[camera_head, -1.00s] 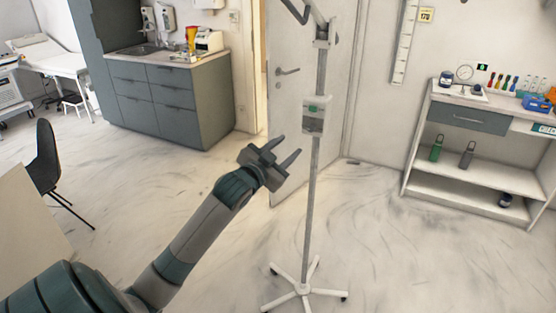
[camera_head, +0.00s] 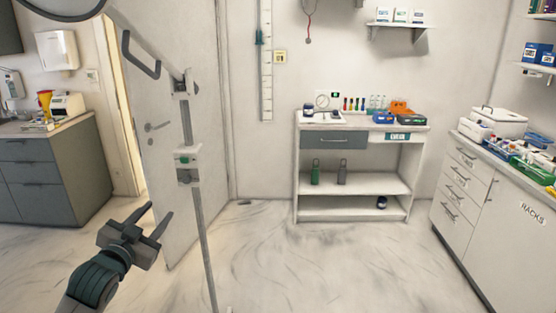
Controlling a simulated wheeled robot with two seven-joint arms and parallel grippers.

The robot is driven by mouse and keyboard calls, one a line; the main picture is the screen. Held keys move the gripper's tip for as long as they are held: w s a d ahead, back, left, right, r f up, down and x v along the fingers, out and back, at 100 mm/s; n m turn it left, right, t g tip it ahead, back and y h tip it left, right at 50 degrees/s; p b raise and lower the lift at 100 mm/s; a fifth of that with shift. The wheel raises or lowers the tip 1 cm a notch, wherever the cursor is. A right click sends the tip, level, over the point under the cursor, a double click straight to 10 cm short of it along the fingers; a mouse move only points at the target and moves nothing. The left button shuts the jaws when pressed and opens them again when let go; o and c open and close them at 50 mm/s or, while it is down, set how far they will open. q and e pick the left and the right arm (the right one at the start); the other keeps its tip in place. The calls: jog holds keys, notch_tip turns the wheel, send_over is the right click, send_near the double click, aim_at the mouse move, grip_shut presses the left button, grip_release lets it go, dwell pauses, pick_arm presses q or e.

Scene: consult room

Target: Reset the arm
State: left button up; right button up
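My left arm comes in from the lower left of the head view. Its gripper (camera_head: 150,224) has its two fingers apart, with nothing visible between them. The gripper is in the air to the left of a floor-standing pole (camera_head: 201,235), in front of the door (camera_head: 165,180) in the picture. A gap shows between the fingers and the pole. My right gripper is not in view.
A lamp head (camera_head: 62,8) and its arm reach across the upper left. A white shelf unit (camera_head: 352,208) stands at the back wall. A drawer counter (camera_head: 462,185) stands at the right, a grey cabinet (camera_head: 50,170) at the left. The middle floor is clear.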

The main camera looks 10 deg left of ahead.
pick_arm(q)
notch_tip(320, 180, down, 26)
jog(key=a+n+g, duration=0.2)
jog(key=g, duration=0.2)
jog(key=s+d+f+g, duration=0.2)
jog(key=s+f, duration=0.2)
jog(key=f, duration=0.8)
jog(key=s+d+f+g, duration=0.2)
jog(key=s+f, duration=0.3)
jog(key=f, duration=0.8)
jog(key=s+d+f+g+h, duration=0.15)
jog(key=s+d+f, duration=0.35)
jog(key=s+f, duration=0.55)
jog(key=s+d+f+g, duration=0.3)
jog(key=s+d+f, duration=0.1)
jog(key=s+f, duration=0.65)
jog(key=s+d+f+g, duration=0.1)
jog(key=s+d+f, duration=0.2)
jog(key=s, duration=0.5)
jog(key=s+d+f+g, duration=0.1)
jog(key=s+d+f, duration=0.1)
jog(key=s, duration=0.6)
jog(key=s+d+f+g, duration=0.1)
jog(key=s+d+f, duration=0.2)
jog(key=s, duration=0.6)
jog(key=shift+d+f+m+g+h, duration=0.35)
jog(key=shift+d+m+h, duration=0.1)
jog(key=shift+d, duration=0.6)
jog(key=shift+s, duration=0.1)
